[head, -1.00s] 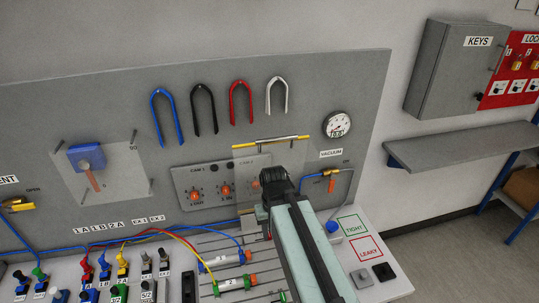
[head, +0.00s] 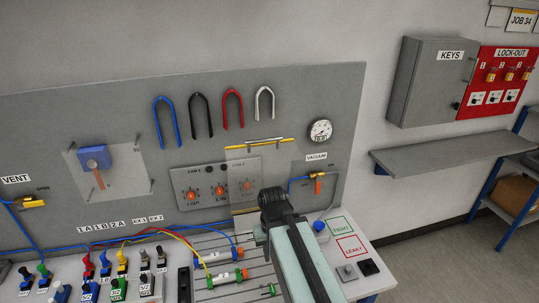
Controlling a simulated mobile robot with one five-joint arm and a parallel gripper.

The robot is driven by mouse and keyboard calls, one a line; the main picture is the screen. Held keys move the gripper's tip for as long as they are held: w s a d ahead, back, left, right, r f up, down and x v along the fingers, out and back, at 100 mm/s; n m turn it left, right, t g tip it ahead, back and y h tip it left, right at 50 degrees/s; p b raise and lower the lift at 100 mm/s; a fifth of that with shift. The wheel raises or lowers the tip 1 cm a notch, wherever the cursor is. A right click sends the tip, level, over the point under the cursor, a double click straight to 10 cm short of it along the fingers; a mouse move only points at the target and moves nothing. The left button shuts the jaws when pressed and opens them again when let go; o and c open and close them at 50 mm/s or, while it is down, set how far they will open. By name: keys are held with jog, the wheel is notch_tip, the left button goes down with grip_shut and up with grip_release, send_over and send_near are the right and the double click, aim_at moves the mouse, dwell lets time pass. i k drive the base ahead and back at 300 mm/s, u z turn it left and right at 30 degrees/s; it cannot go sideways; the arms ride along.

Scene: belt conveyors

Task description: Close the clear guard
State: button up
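The clear guard (head: 240,172) is a see-through panel hanging from a yellow-edged bar (head: 262,145) on the grey back panel. It overlaps the right part of the cam switch plate (head: 190,183). My gripper (head: 274,200) is dark and sits just in front of the guard's lower right part, seen from behind. My arm hides its fingertips, so I cannot tell whether it touches the guard or whether the fingers are open.
Tubes and coloured fittings (head: 105,262) crowd the bench at lower left. A vacuum gauge (head: 320,130) and valve (head: 318,180) are on the panel to the right. A grey shelf (head: 450,150) juts from the wall at right.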

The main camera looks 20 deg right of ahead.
aim_at(248, 144)
jog(key=k, duration=0.15)
jog(key=u, duration=1.45)
jog(key=k, duration=0.5)
jog(key=z, duration=0.1)
